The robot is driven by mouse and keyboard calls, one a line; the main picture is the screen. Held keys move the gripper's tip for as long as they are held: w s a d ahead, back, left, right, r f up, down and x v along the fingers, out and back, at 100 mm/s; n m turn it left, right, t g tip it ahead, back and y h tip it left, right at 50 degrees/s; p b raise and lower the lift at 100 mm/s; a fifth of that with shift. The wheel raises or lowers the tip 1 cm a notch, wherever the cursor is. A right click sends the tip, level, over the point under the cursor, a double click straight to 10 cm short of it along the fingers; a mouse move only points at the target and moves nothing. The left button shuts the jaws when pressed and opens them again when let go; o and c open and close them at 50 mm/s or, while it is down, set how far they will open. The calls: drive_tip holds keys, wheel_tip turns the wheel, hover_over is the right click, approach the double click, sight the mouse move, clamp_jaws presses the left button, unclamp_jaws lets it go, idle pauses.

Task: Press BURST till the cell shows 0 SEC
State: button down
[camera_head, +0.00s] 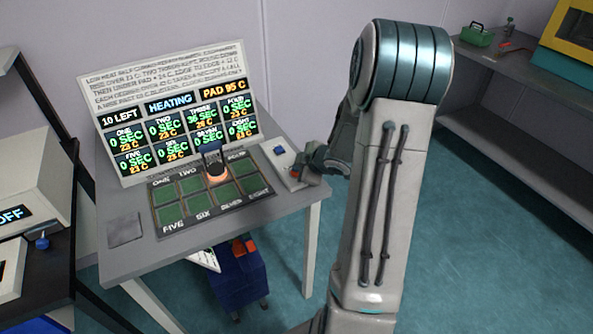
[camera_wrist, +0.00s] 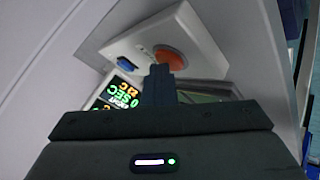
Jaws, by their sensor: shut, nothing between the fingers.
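A white button box (camera_head: 290,163) sits at the table's right edge. It has a blue button (camera_head: 279,150) and an orange button (camera_head: 295,173); the labels are too small to read. Both show in the wrist view, blue (camera_wrist: 126,64) and orange (camera_wrist: 172,59). My gripper (camera_head: 303,170) is shut and empty at the box; its tips (camera_wrist: 160,72) overlap the orange button's near edge, and I cannot tell if they touch. The display (camera_head: 175,118) reads 10 LEFT, HEATING, PAD 95 C.
A dark-handled tool with a glowing orange base (camera_head: 216,172) stands on the grid of green cells (camera_head: 172,214), in the top row near THREE. A grey square (camera_head: 125,230) lies at the table's left. A blue bin (camera_head: 240,280) is below. A shelf (camera_head: 500,100) stands at right.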

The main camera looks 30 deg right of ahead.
drive_tip(key=shift+r+p, duration=0.9)
drive_tip(key=shift+p, duration=0.15)
wheel_tip(320, 180, up, 5)
drive_tip(key=p, duration=0.5)
drive_tip(key=shift+r, duration=0.1)
idle(0.3)
